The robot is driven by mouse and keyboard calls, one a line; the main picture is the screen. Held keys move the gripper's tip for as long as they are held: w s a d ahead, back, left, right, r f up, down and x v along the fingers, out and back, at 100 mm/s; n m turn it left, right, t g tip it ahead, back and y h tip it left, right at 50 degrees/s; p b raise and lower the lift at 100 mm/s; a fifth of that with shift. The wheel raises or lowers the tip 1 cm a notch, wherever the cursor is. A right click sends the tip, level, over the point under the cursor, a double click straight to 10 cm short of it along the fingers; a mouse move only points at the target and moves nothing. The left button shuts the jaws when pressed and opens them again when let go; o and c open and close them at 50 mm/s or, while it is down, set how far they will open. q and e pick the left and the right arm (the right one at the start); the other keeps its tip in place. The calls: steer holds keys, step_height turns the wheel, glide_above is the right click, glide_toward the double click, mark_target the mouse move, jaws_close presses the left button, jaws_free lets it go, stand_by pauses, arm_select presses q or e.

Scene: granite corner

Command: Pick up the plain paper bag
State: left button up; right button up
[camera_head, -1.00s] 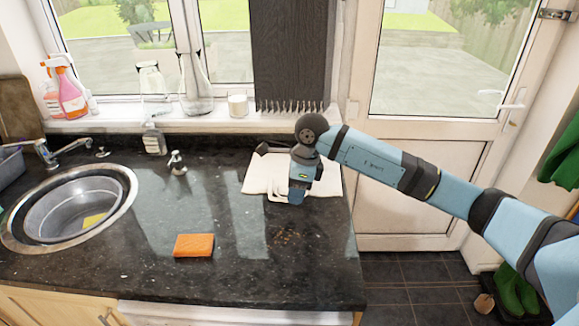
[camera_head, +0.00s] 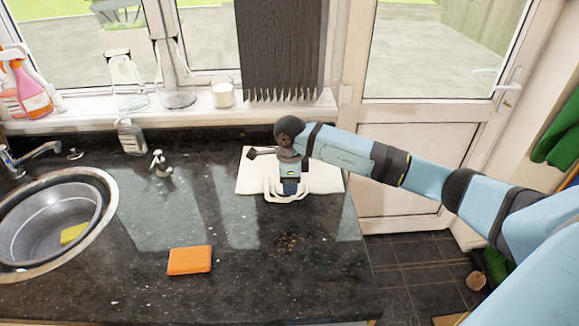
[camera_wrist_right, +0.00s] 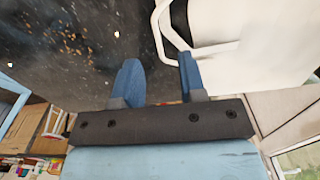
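The plain paper bag (camera_head: 325,181) is white and lies flat on the dark counter near its right end, with pale loop handles at its front edge. It also shows at the upper right of the right wrist view (camera_wrist_right: 240,55). My right gripper (camera_head: 290,189) is over the handle side of the bag and hides part of it. In the right wrist view its two blue fingers (camera_wrist_right: 158,75) stand apart with bare counter between them. One fingertip overlaps the handle in the picture; I cannot tell whether they touch. My left gripper is not in view.
An orange sponge (camera_head: 190,260) lies on the counter in front. A round sink (camera_head: 55,225) is at the left. A soap bottle (camera_head: 131,137) and small dispenser (camera_head: 160,163) stand behind. Glass bottles (camera_head: 174,85) and a candle (camera_head: 222,94) line the sill.

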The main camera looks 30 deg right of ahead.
mark_target(290, 198)
steer(key=shift+f, duration=0.5)
step_height(290, 198, down, 4)
steer(key=shift+s+r+p, duration=0.15)
steer(key=shift+r+p, duration=0.05)
steer(key=shift+p, duration=0.5)
steer(key=shift+f, duration=0.4)
jaws_close()
